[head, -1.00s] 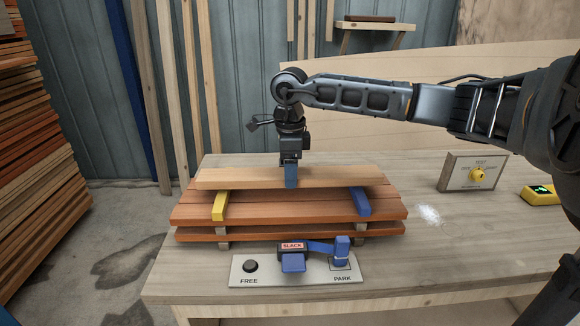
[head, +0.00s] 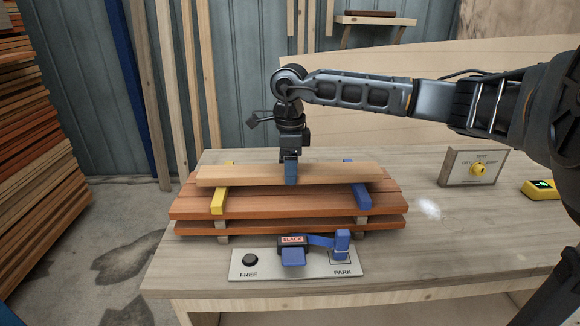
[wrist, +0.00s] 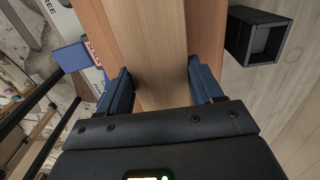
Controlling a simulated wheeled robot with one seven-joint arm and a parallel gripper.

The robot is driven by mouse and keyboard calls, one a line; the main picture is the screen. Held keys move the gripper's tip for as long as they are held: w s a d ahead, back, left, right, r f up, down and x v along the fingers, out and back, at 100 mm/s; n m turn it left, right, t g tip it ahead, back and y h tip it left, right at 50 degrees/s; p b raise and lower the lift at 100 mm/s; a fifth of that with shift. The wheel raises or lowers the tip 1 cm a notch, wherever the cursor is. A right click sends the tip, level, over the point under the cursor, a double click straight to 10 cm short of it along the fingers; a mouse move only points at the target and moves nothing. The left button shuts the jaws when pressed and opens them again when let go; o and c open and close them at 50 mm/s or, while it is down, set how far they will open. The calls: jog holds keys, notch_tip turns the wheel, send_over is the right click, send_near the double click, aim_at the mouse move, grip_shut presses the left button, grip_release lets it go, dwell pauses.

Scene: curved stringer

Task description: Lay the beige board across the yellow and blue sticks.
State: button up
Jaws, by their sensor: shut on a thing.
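The beige board (head: 240,175) lies level across the yellow stick (head: 219,202) and the blue stick (head: 361,198), left and right. It looks to rest on them or be just above; I cannot tell a gap. Both sticks stick out in front of the board, and their far ends show behind it. My gripper (head: 290,172) comes straight down on the middle of the board and is shut on it. In the wrist view, the fingers (wrist: 163,90) flank the beige board (wrist: 155,40) on its two long edges.
The sticks lie on reddish boards (head: 290,206), stacked in layers on the workbench (head: 430,250). In front is a panel (head: 270,273) with FREE and PARK marks and a blue SLACK-labelled part (head: 293,255). A yellow-knob box (head: 474,169) and a yellow device (head: 541,189) stand right.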

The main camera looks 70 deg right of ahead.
jog(key=shift+f, duration=0.15)
jog(key=o, duration=1.6)
jog(key=shift+c, duration=0.2)
